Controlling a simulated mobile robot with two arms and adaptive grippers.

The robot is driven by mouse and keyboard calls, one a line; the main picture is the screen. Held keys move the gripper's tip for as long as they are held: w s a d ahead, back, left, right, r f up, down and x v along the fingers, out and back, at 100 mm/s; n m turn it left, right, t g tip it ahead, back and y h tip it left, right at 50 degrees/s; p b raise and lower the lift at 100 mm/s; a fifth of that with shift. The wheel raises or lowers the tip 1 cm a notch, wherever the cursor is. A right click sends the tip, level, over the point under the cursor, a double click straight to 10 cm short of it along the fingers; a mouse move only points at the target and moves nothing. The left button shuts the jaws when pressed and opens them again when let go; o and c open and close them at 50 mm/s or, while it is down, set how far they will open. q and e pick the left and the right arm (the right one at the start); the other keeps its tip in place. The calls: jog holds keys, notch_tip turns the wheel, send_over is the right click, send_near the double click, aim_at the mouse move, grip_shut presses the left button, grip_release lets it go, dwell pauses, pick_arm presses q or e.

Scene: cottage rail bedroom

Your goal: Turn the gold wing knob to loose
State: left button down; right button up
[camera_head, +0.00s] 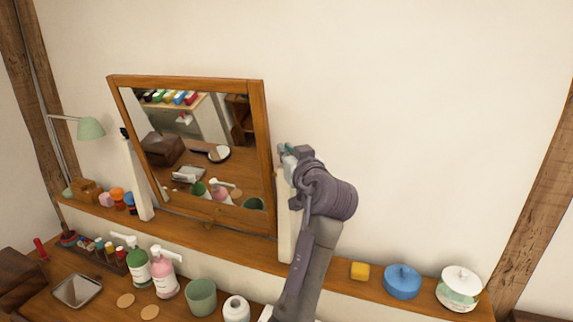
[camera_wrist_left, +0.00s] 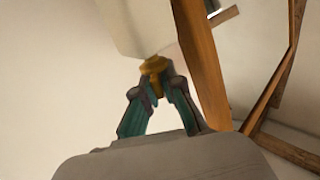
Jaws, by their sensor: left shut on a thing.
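The gold wing knob (camera_wrist_left: 155,66) shows in the left wrist view, against the pale post (camera_wrist_left: 130,30) beside the mirror's wooden frame (camera_wrist_left: 203,65). My left gripper (camera_wrist_left: 157,82) is shut on the knob, with one teal-lined finger on each side. In the head view my left gripper (camera_head: 288,152) is at the top of the white right-hand post (camera_head: 285,220), and the knob is hidden there. The framed mirror (camera_head: 258,130) stands tilted between two white posts. How far the knob is turned cannot be told. My right gripper is not in view.
The mirror stands on a wooden shelf (camera_head: 330,283). Pump bottles (camera_head: 165,275) and a green cup (camera_head: 201,297) stand below. The wall right of my arm is clear.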

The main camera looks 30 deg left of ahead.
pick_arm(q)
jog(key=n+g+y+b, duration=0.1)
jog(key=g, duration=0.1)
jog(key=n+g+y+b, duration=0.1)
jog(key=n+g+b, duration=0.1)
jog(key=shift+w+f, duration=0.1)
jog(key=shift+f, duration=0.2)
jog(key=n+g+y+b, duration=0.1)
jog(key=g, duration=0.1)
jog(key=shift+r+n+g, duration=0.1)
jog(key=shift+n+g, duration=0.2)
jog(key=n+g, duration=0.1)
jog(key=g, duration=0.1)
jog(key=n+g+b, duration=0.1)
jog(key=g, duration=0.1)
jog(key=shift+r+n, duration=0.2)
jog(key=shift+n, duration=0.1)
jog(key=shift+n+g, duration=1.3)
jog(key=shift+g, duration=0.7)
jog(key=shift+f+g, duration=0.1)
jog(key=shift+g, duration=0.2)
jog(key=c, duration=1.6)
grip_release()
